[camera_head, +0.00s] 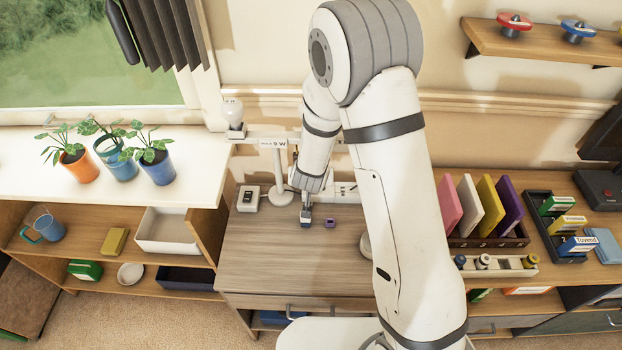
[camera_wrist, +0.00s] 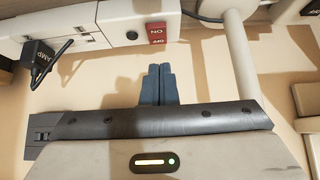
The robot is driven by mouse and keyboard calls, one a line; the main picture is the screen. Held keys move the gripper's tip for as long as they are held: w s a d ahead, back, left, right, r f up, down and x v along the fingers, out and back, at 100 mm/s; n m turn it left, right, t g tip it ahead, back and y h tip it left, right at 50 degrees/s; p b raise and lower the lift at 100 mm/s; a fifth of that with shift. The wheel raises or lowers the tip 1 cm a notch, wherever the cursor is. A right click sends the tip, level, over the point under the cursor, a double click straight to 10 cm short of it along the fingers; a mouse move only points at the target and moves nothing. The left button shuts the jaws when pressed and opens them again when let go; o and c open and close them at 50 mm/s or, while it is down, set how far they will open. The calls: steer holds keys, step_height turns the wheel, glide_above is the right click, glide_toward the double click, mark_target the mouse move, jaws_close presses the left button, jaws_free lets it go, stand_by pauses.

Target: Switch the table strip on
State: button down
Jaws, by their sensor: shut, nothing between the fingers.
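A white power strip (camera_wrist: 118,22) runs along the top of the wrist view. It has a red rocker switch (camera_wrist: 157,33) with ON and OFF lettering upside down, beside a round black button. I cannot tell which side of the rocker is pressed in. A black plug (camera_wrist: 38,58) sits in the strip at the left. In the head view the white strip (camera_head: 345,190) shows at the back of the wooden desk (camera_head: 270,255), partly hidden by my arm. My gripper (camera_wrist: 159,70) is shut and empty, its tips just below the red switch in the wrist picture. It also shows over the desk (camera_head: 306,218).
A white stand (camera_head: 279,190) rises left of my gripper. A white box (camera_head: 248,198) stands at the desk's back left. A small purple object (camera_head: 331,222) lies right of my gripper. Coloured folders (camera_head: 483,207) stand to the right. The desk's left front is clear.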

steer(key=shift+s+f, duration=0.2)
steer(key=shift+f, duration=0.7)
steer(key=shift+s+f, duration=0.15)
steer(key=shift+f, duration=0.7)
steer(key=shift+s+f+b, duration=0.1)
steer(key=shift+f+b, duration=0.4)
steer(key=shift+b, duration=0.2)
steer(key=shift+r, duration=0.25)
steer(key=shift+r+p, duration=0.75)
steer(key=shift+p, duration=0.1)
